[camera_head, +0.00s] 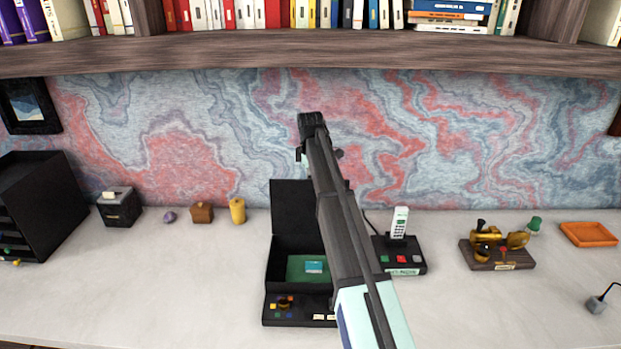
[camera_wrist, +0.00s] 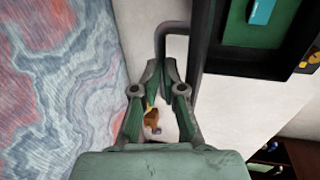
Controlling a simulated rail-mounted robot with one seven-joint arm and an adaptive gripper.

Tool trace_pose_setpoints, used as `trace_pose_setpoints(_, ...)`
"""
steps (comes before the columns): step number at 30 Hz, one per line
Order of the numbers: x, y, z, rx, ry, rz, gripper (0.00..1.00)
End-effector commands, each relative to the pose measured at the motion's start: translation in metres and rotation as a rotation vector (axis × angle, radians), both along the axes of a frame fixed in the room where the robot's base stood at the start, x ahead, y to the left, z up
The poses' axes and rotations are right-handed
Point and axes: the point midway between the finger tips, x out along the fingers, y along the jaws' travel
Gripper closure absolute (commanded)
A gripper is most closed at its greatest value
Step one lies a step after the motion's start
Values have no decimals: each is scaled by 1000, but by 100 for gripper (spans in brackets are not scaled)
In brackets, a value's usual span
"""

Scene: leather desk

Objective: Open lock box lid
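The lock box (camera_head: 287,312) is black and stands on the desk. Its lid (camera_head: 291,207) stands upright at the back. The green inside shows with a teal item (camera_head: 314,266) in it. My gripper (camera_head: 312,122) is above and behind the lid in the head view, seen partly end-on. In the wrist view my gripper (camera_wrist: 160,68) has its fingertips close together at a dark bent bar (camera_wrist: 163,34) beside the lid edge. Whether they clamp the bar is unclear. The green inside (camera_wrist: 244,28) shows at upper right. My arm hides the box's right side in the head view.
A black phone base with a white handset (camera_head: 400,222) stands right of the box. A yellow canister (camera_head: 237,211) and brown box (camera_head: 201,212) stand to the left. A shelf of books (camera_head: 430,55) overhangs the desk. The front left desk is clear.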

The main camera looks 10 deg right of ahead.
Motion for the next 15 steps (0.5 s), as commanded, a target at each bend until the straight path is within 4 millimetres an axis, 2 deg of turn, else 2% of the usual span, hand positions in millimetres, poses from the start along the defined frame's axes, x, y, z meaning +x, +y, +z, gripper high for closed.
trace_pose_setpoints(1,-3,0,-11,3,17,0,63)
trace_pose_setpoints(15,29,-8,-8,0,13,2,63)
